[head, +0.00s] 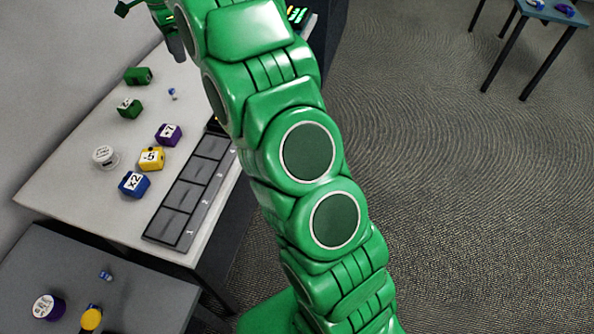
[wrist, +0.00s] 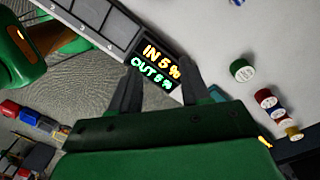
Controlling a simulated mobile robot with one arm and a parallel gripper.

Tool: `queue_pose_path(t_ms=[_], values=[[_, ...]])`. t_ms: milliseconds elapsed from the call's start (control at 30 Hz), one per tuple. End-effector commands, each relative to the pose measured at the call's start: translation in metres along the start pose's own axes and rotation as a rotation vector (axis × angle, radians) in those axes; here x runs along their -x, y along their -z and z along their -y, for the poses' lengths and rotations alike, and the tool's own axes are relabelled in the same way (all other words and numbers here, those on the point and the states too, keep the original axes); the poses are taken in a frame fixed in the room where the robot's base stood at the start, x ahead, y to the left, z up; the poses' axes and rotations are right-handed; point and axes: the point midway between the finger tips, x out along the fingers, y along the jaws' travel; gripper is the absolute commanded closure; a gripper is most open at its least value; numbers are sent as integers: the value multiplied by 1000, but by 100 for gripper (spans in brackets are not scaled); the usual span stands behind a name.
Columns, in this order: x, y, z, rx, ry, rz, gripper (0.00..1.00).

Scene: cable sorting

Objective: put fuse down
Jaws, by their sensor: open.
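In the wrist view my gripper (wrist: 163,85) is open. Its two dark fingers stand apart, with nothing visible held between them. Beyond them is a dark display (wrist: 158,62) with lit text, "IN 5" and "OUT 8", at the end of the slotted grey panel. A small blue and white piece (head: 172,93), possibly the fuse, lies on the white table (head: 75,185) in the head view, apart from the gripper. A similar small blue piece (head: 106,276) lies on the nearer grey table. I cannot tell which is the fuse. My arm hides part of the white table.
Green blocks (head: 138,76), a purple block (head: 168,134), a yellow block (head: 151,158) and a blue block (head: 134,184) stand on the white table beside a white spool (head: 105,156). The slotted panel (head: 189,190) runs along its right edge. Carpet (head: 450,190) lies open at right.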

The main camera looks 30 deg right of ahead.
Motion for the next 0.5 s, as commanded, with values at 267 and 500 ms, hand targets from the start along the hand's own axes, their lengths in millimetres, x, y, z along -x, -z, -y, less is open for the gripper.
queue_pose_path(t_ms=[267, 500], values=[[21, 5, -62, 207, -11, 2, 53], [33, 9, -120, 387, -21, 4, 53]])
